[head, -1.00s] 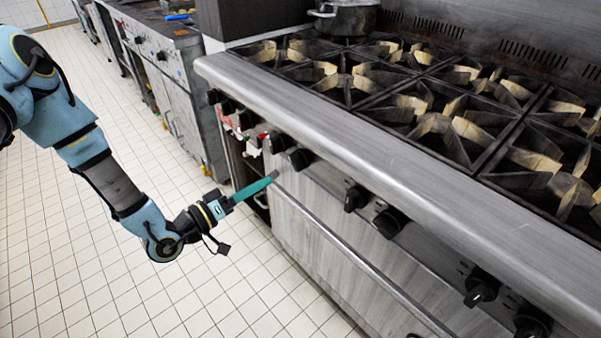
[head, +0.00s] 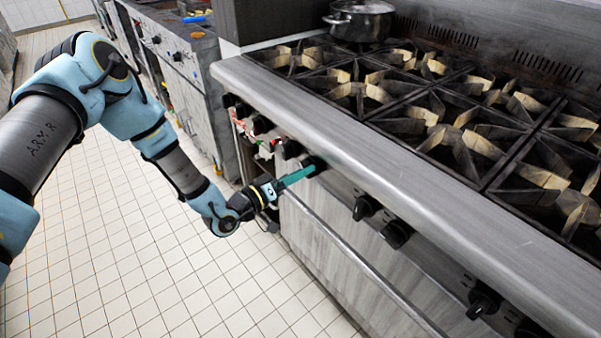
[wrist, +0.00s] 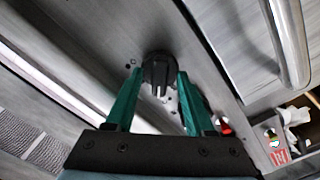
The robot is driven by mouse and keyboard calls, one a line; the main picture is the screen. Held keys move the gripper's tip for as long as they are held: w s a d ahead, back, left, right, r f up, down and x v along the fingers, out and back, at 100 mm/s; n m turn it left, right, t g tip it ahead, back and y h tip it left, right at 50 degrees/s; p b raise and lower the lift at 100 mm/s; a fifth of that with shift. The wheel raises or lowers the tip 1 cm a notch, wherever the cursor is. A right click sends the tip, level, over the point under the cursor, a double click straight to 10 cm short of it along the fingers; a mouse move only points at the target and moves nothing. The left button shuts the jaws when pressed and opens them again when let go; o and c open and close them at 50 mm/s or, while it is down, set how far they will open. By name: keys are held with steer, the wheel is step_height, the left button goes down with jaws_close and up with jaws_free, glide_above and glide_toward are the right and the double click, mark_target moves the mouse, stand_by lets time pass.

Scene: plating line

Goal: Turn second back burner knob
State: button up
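Several black burner knobs line the front panel of the steel range. One dark round knob (wrist: 159,70) with a raised grip bar sits between my fingertips in the wrist view; in the head view this knob (head: 317,164) is partly covered by my fingers. My gripper (head: 308,171) has teal fingers reaching to the panel. In the wrist view my gripper (wrist: 159,78) is open, one finger on each side of the knob, with narrow gaps visible. Neighbouring knobs are at the left (head: 291,149) and right (head: 365,207).
The range's thick front ledge (head: 400,160) juts out above the knobs. An oven handle (head: 350,260) runs below them. A metal pot (head: 361,20) stands on the back-left burner. A shelf with small items is left of the oven door. The tiled floor (head: 130,260) is clear.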

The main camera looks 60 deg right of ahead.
jaws_close()
steer(key=shift+f+m+b, duration=0.1)
steer(key=shift+m+b, duration=0.2)
steer(key=shift+b, duration=0.05)
stand_by(0.3)
steer(key=m+b, duration=0.8)
steer(key=shift+f, duration=0.1)
steer(key=shift+m, duration=0.3)
stand_by(0.5)
jaws_free()
